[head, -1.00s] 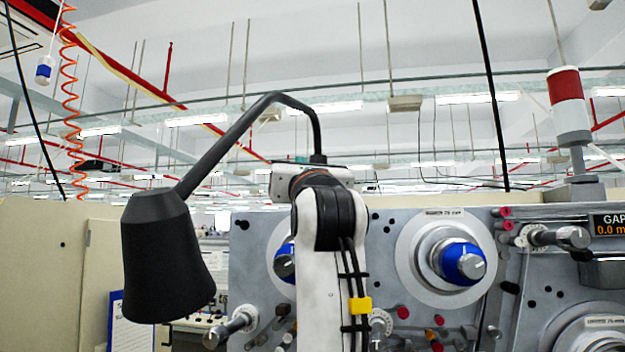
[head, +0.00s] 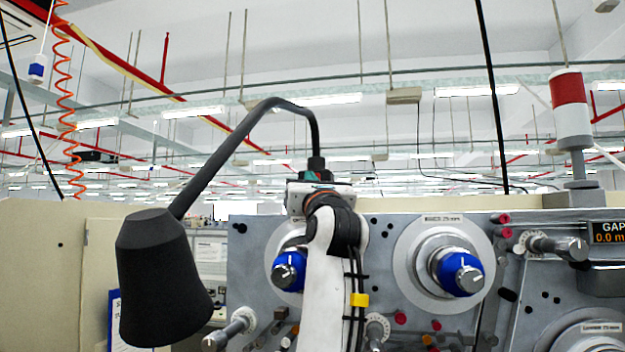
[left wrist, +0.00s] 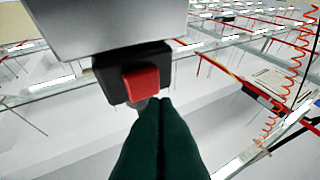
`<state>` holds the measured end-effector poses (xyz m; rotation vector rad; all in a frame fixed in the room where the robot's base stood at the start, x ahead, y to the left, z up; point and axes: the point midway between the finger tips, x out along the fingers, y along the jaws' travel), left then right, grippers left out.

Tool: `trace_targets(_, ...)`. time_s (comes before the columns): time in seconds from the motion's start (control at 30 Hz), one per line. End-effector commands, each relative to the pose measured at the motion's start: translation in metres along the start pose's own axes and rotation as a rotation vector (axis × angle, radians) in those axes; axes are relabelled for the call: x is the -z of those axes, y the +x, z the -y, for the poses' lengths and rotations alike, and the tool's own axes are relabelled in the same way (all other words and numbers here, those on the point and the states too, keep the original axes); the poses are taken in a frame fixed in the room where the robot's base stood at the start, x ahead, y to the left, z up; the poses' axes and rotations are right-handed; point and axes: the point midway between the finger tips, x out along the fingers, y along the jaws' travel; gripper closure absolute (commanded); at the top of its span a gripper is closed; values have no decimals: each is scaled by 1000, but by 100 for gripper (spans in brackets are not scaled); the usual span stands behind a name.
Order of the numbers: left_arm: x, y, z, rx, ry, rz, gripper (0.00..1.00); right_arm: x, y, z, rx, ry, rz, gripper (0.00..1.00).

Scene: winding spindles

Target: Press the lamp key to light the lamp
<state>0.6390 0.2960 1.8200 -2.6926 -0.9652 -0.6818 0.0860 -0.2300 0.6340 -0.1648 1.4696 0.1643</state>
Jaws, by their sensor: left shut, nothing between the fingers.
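The lamp has a black cone shade (head: 162,285) at the left of the head view, on a bent black arm that comes down behind my left wrist. The shade's underside is hidden, so I cannot tell whether it is lit. A red key (left wrist: 143,84) on a black housing (left wrist: 105,78) shows in the left wrist view, below a grey box. My left gripper (left wrist: 158,100) is shut and empty, its dark green fingertips at the key's lower right edge. I cannot tell if they touch it. In the head view my left gripper (head: 318,176) is mostly hidden behind its own arm.
A grey machine panel (head: 400,237) with blue-capped spindles (head: 460,272) stands behind my left arm. A red and white signal tower (head: 570,105) rises at the right. An orange coiled hose (head: 70,120) hangs at the left. Open air surrounds the lamp arm.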

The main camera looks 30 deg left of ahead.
Motion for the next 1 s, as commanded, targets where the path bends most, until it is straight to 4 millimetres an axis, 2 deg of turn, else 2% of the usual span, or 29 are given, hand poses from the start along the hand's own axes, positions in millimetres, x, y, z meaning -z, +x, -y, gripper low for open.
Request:
trace_targets(0.3,-1,2,-1,0,-1,-1,100,3,0,6,7,-4,-4,62)
trace_targets(1.0,-1,2,-1,-1,-1,0,100,4,0,6,7,-4,-6,62)
